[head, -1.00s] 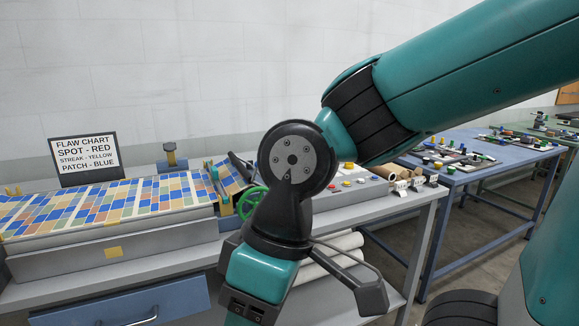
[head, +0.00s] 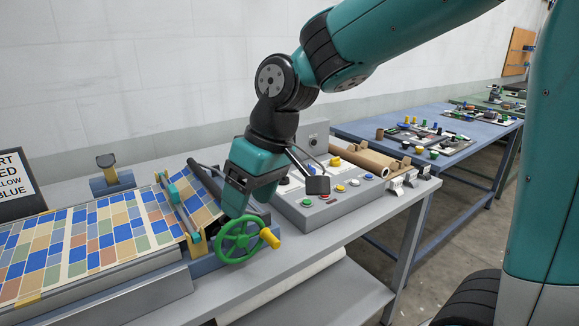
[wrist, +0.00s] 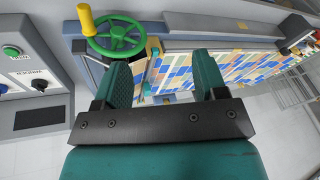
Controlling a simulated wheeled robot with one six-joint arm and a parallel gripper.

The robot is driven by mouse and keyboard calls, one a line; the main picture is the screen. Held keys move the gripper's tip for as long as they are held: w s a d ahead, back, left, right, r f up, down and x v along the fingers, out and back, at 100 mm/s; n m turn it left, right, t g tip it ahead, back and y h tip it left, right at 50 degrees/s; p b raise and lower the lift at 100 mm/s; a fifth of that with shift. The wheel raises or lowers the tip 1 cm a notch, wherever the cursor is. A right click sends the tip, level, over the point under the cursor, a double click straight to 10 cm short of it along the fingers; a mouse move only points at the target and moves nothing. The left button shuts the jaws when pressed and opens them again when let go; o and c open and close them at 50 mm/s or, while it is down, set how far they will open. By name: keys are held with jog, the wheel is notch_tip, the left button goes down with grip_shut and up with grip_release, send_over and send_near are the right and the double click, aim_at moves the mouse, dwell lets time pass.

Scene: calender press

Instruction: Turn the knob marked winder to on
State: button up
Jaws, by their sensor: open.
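The winder knob (wrist: 38,86) is a small black knob on a light panel at the left of the wrist view. Its label (wrist: 30,73) appears upside down beside it and seems to read WINDER; its setting is too small to tell. In the head view I cannot pick this knob out; my arm covers part of the grey control box (head: 345,207). My gripper (wrist: 163,72) is open and empty, with the knob off to its left. In the head view my gripper (head: 236,197) hangs just above and behind the green handwheel, left of the control box.
The green handwheel (head: 240,241) with a yellow handle (head: 270,238) stands close under my gripper. Left of it lies the patterned sheet (head: 90,245). Brown rolls (head: 362,160) lie behind the control box. A green button (wrist: 11,51) sits near the knob. A blue table (head: 440,132) stands farther right.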

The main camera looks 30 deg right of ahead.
jog(key=w+d+m+t+h+p, duration=0.25)
jog(key=w+d+m+p, duration=0.2)
jog(key=w+d, duration=2)
jog(key=shift+h, duration=0.35)
jog(key=p+x, duration=0.1)
jog(key=x, duration=0.4)
jog(key=p+x, duration=0.1)
jog(key=x, duration=0.5)
jog(key=p+x, duration=0.1)
jog(key=x, duration=0.5)
jog(key=shift+s+d+f, duration=0.3)
jog(key=shift+s+d, duration=0.05)
jog(key=shift+d, duration=0.05)
jog(key=c, duration=0.9)
